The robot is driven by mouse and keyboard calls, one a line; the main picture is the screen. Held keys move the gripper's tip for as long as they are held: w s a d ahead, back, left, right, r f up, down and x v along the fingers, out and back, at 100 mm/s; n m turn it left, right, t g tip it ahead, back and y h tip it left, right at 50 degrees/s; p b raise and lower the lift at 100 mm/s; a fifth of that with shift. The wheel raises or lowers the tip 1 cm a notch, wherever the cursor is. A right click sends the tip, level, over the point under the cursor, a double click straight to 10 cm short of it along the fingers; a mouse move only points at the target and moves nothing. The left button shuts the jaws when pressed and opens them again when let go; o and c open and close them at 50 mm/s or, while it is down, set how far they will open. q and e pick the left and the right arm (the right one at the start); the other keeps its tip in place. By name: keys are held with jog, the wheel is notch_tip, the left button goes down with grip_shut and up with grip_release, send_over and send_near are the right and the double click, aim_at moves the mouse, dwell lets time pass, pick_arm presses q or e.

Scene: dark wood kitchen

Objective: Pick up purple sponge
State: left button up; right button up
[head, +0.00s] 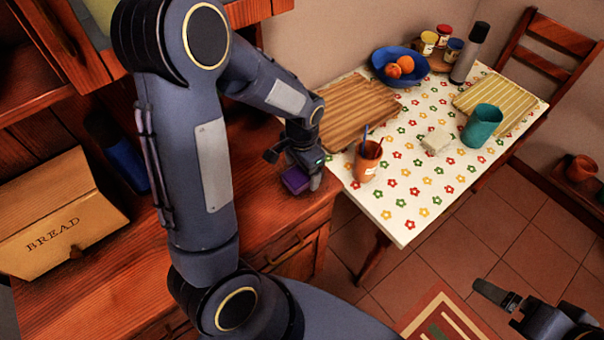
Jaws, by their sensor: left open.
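The purple sponge (294,181) lies on the dark wood counter (262,214), near its right end. My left gripper (296,176) is right over the sponge, pointing down, with a finger on either side of it. It is open, and the gripper body hides part of the sponge. I cannot tell whether the fingers touch it. My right gripper (497,298) is at the lower right, over the floor and away from the counter. Only part of it shows, and its opening is unclear.
A bread box (55,215) and a dark blue container (122,160) stand left on the counter. The flowered table (405,205) to the right holds a cutting board (358,108), orange cup (367,161), pale block (437,141), teal cup (482,126) and blue fruit bowl (384,73).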

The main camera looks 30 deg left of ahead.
pick_arm(q)
jog(key=shift+f, duration=0.45)
jog(key=c, duration=1.1)
jog(key=shift+o, duration=0.2)
jog(key=shift+r, duration=0.1)
